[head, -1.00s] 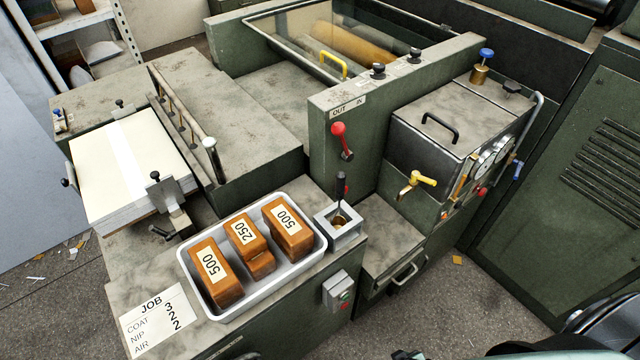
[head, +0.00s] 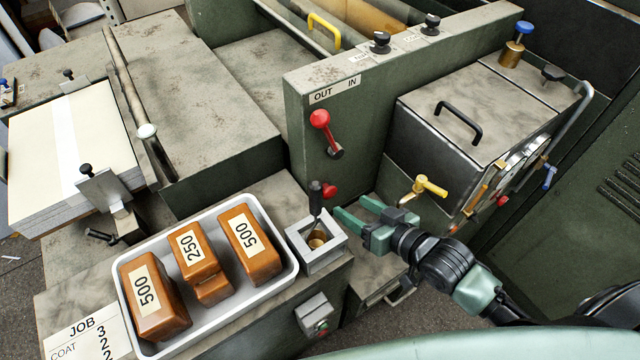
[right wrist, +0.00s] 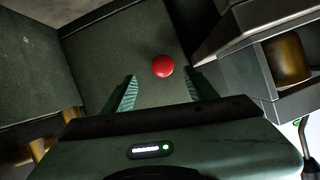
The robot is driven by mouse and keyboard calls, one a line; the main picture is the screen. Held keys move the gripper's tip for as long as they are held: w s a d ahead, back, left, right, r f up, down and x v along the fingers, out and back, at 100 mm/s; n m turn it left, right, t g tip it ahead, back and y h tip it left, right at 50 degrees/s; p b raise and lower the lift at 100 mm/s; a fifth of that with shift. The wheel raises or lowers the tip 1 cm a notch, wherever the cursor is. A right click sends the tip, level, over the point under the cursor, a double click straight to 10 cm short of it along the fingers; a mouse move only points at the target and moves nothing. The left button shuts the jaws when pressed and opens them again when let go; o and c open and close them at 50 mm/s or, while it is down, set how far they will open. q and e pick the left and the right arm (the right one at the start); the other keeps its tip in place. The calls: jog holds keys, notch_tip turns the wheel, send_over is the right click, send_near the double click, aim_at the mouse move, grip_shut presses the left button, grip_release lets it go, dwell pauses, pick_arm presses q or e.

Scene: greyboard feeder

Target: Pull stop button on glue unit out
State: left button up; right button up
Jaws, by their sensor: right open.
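A round red button (head: 330,190) shows on the green machine face, just behind the square grey cup holder. In the right wrist view the red button (right wrist: 163,66) lies between and just beyond the two finger tips. My right gripper (head: 354,209) is open, with its fingers pointing left toward the button. The right gripper (right wrist: 162,82) holds nothing, and I see no contact with the button. I cannot tell from these frames how far out the button sits. My left gripper is not in view.
The grey holder (head: 330,258) with a brass cup and dark handle stands close to my right fingers. A red-knobbed lever (head: 322,122) is above. A yellow tap (head: 426,186) is on the dark tank at right. A white tray (head: 240,322) holds brown blocks. A switch box (head: 314,316) is below.

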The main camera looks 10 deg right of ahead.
aim_at(332, 193)
jog(key=x, duration=0.6)
jog(key=shift+w+a+r, duration=0.2)
jog(key=shift+r, duration=0.1)
jog(key=shift+w+a+f, duration=0.2)
jog(key=shift+w+a, duration=0.05)
jog(key=shift+w, duration=0.2)
grip_shut()
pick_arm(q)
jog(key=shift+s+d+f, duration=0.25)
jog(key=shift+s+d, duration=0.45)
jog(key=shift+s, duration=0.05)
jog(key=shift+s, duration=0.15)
